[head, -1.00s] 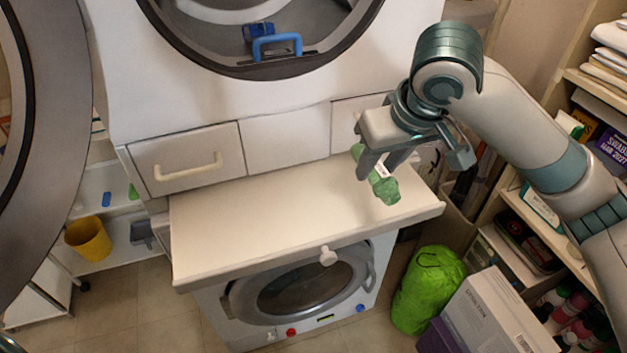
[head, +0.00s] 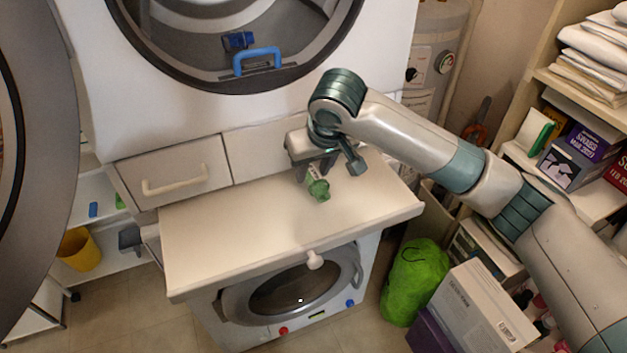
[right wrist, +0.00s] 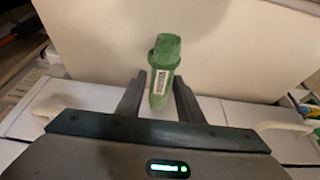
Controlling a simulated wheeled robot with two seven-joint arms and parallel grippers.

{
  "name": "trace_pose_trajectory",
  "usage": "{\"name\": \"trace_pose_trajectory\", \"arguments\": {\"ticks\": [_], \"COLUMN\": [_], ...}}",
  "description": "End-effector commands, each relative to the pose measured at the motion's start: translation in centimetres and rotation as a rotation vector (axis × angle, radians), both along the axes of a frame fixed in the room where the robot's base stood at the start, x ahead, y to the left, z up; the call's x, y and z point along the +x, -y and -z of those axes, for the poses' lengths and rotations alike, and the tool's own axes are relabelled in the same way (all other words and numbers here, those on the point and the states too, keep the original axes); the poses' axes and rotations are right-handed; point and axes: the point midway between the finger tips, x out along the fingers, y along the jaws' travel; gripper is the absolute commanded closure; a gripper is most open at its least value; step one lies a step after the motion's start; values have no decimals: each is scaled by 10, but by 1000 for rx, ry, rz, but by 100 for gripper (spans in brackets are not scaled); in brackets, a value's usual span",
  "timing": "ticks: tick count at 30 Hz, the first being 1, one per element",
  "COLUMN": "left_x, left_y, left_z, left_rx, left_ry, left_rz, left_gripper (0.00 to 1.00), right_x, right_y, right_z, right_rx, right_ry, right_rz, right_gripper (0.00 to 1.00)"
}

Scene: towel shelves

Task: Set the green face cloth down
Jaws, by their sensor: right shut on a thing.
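The green face cloth (head: 319,190) is a small crumpled piece hanging from my right gripper (head: 313,177), over the right half of the white pull-out shelf (head: 230,232). I cannot tell whether its lower end touches the shelf. In the right wrist view, the cloth (right wrist: 165,52) shows between the two dark fingers of the right gripper (right wrist: 158,88), with a white printed label on it. The right gripper is shut on the cloth. My left gripper is not in view.
The shelf top is otherwise bare, with free room to the left. A white drawer front (head: 176,178) with a handle stands behind it. A round-doored machine with a blue handle (head: 257,60) rises above. Shelves with folded towels (head: 592,58) stand at right; a green bag (head: 415,282) lies below.

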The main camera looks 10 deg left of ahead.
Motion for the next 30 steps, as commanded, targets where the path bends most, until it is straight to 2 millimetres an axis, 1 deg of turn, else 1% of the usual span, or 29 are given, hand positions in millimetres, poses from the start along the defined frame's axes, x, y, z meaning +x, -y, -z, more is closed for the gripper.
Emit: {"name": "trace_pose_trajectory", "arguments": {"ticks": [5,8,12,16,28,29,30], "left_x": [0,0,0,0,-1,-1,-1], "left_y": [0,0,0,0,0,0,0], "left_z": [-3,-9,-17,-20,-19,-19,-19], "left_rx": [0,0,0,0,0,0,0], "left_ry": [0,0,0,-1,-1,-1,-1], "left_rz": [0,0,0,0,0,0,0], "left_gripper": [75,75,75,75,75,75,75], "right_x": [0,0,0,0,0,0,0], "right_y": [0,1,1,1,1,1,1], "right_z": [2,11,28,39,43,42,42], "right_rx": [0,-1,-2,-1,0,0,0], "right_ry": [-1,-3,-3,-2,-1,0,0], "right_rz": [1,1,2,1,1,0,0], "right_gripper": [89,89,89,89,89,59,50]}}
